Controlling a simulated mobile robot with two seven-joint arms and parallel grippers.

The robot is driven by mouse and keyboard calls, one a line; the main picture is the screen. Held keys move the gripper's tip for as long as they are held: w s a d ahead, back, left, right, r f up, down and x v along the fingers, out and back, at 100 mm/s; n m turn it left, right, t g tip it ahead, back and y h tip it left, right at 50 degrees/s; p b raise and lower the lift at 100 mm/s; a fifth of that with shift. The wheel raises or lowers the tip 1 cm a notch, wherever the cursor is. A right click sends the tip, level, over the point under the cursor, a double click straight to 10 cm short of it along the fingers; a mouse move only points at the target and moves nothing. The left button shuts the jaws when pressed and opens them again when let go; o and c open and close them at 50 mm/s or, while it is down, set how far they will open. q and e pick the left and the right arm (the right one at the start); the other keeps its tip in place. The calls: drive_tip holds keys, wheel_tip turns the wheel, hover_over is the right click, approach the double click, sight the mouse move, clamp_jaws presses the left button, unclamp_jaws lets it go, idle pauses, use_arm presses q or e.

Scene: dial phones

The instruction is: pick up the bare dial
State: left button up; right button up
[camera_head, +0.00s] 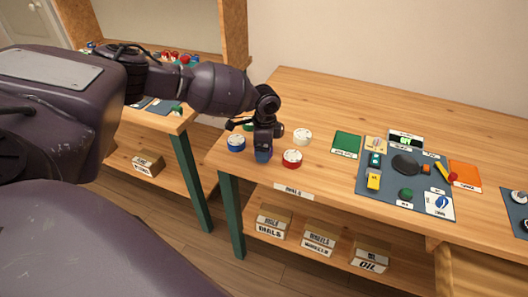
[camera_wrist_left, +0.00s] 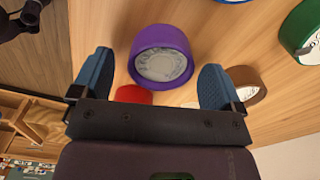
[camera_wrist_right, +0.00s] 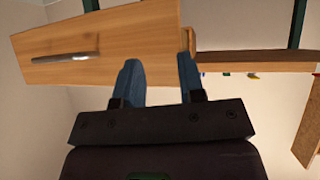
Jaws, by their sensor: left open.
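Several round dials stand on the table's left end: a blue one (camera_head: 236,143), a red one (camera_head: 292,158), a cream one (camera_head: 302,136) and a partly hidden green one (camera_head: 248,125). A purple dial (camera_wrist_left: 163,50) with a pale grey face lies between my left gripper's fingers in the left wrist view. I cannot tell for sure which dial is the bare one. My left gripper (camera_head: 262,150) is open above the purple dial, its fingers apart from it on both sides. My right gripper (camera_wrist_right: 160,82) is open and empty, away from the dials.
The wooden table (camera_head: 340,95) also carries a green card (camera_head: 346,144) and a blue mat (camera_head: 370,191) with phone parts and tools. Labelled boxes (camera_head: 320,237) stand on the shelf below. A drawer with a handle (camera_wrist_right: 65,59) shows in the right wrist view.

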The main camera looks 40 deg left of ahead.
use_arm(q)
drive_tip(key=c, duration=1)
drive_tip(key=shift+r, duration=0.1)
drive_tip(key=shift+c, duration=0.2)
